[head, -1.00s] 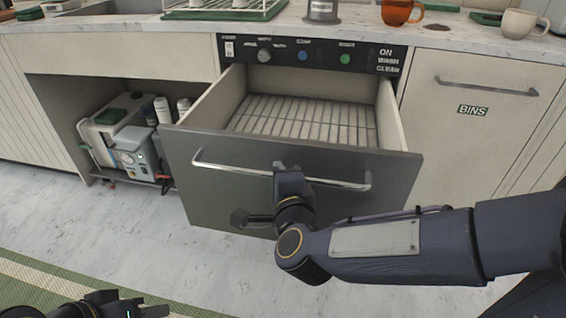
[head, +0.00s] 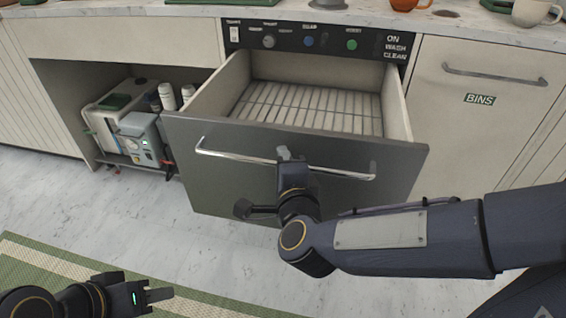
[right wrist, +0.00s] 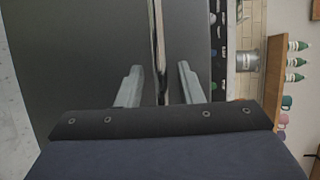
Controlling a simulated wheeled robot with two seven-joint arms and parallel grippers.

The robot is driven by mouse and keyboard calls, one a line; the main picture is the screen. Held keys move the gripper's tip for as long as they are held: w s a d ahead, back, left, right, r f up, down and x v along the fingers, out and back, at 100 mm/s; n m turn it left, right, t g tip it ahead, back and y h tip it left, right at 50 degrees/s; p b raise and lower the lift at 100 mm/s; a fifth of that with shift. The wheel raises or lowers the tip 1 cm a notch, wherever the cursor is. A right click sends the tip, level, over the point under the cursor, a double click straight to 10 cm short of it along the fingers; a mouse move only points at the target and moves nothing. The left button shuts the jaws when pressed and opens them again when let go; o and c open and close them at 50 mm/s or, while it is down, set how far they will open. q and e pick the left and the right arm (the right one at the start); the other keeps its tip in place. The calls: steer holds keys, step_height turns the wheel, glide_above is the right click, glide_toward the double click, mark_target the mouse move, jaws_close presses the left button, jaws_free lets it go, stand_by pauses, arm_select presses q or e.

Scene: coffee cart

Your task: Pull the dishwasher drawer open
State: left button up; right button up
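The dishwasher drawer (head: 215,165) is pulled well out in the head view, its wire rack floor (head: 310,105) showing from above. Its grey front carries a long silver handle bar (head: 235,157). My right gripper (head: 288,155) is at the middle of that bar. In the right wrist view, the bar (right wrist: 158,45) runs between the two fingers (right wrist: 158,85), which stand apart with a gap on each side. My left gripper (head: 150,292) is low at the left, away from the drawer, with its fingers seeming apart and empty.
The control panel (head: 290,40) is above the drawer. An open bay at left holds a machine (head: 140,135) and white bottles (head: 167,97). A BINS cabinet (head: 480,130) is at right. Cups stand on the counter (head: 450,22). Clear floor and a green rug (head: 60,280) lie in front.

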steer(key=a+p+v, duration=0.1)
steer(key=p+v, duration=0.1)
steer(key=v, duration=0.5)
steer(key=shift+s+d, duration=0.2)
steer(key=shift+d, duration=0.3)
steer(key=s+d+f+n+g+y, duration=0.1)
steer(key=s+d+f+n+g, duration=0.35)
steer(key=s+d+n, duration=0.3)
steer(key=s+d+f+n+g+y, duration=0.1)
steer(key=s+d+f+n+g, duration=0.2)
steer(key=s+d+n+g, duration=0.45)
step_height(320, 180, up, 33)
steer(key=d+t+p, duration=0.1)
steer(key=p, duration=3.2)
steer(key=shift+w+d+r+n+t, duration=0.15)
steer(key=shift+w+d+n+t, duration=0.2)
steer(key=shift+w+n+t, duration=0.05)
